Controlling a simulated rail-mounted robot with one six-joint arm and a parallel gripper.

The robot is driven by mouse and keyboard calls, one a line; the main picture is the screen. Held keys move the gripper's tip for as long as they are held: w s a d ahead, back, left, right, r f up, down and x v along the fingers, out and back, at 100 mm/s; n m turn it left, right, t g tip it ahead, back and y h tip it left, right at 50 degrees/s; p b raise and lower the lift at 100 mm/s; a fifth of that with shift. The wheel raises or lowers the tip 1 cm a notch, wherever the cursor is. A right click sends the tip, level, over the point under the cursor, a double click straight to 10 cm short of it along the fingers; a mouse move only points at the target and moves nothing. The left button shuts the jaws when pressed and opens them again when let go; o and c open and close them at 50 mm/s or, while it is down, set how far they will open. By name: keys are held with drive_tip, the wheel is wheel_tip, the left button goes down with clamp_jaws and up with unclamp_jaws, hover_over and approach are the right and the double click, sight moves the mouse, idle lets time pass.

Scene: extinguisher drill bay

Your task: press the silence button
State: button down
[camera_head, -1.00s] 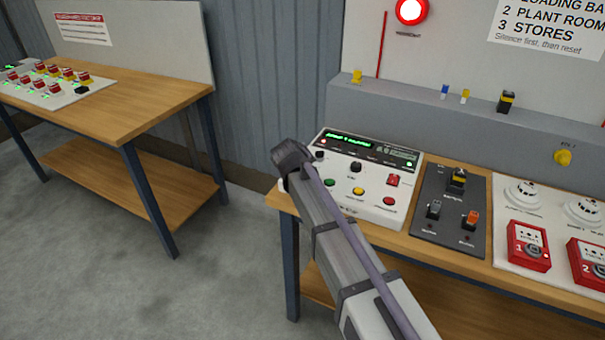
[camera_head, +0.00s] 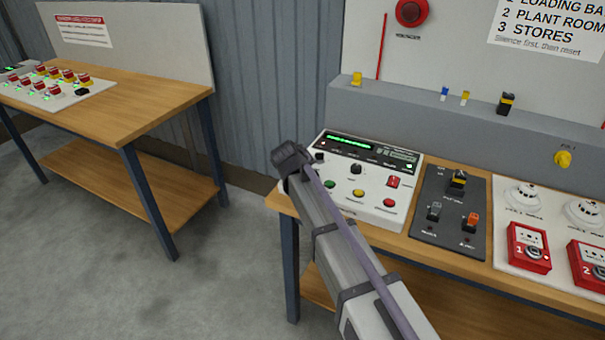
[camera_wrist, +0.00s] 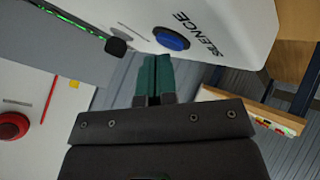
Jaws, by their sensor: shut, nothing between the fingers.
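The silence button is a round blue cap (camera_wrist: 172,39) beside the printed word SILENCE on a white panel, seen in the wrist view. My gripper (camera_wrist: 155,58) is shut and empty, its green fingers together. Its tips appear just beside the blue button; I cannot tell whether they touch it. In the head view the white control panel (camera_head: 400,219) stands on the right bench, and my arm covers its left part. The blue button and my fingers are hidden there.
A black knob (camera_wrist: 117,46) sits near my fingertips. A dark switch plate (camera_head: 430,229) and red call points (camera_head: 528,246) lie further right. Another bench (camera_head: 130,107) stands left across open floor.

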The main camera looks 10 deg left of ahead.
drive_tip(key=shift+r+p, duration=0.3)
drive_tip(key=shift+r, duration=0.25)
wheel_tip(320, 180, up, 5)
drive_tip(key=p, duration=0.5)
drive_tip(key=shift+r, duration=0.1)
idle(0.3)
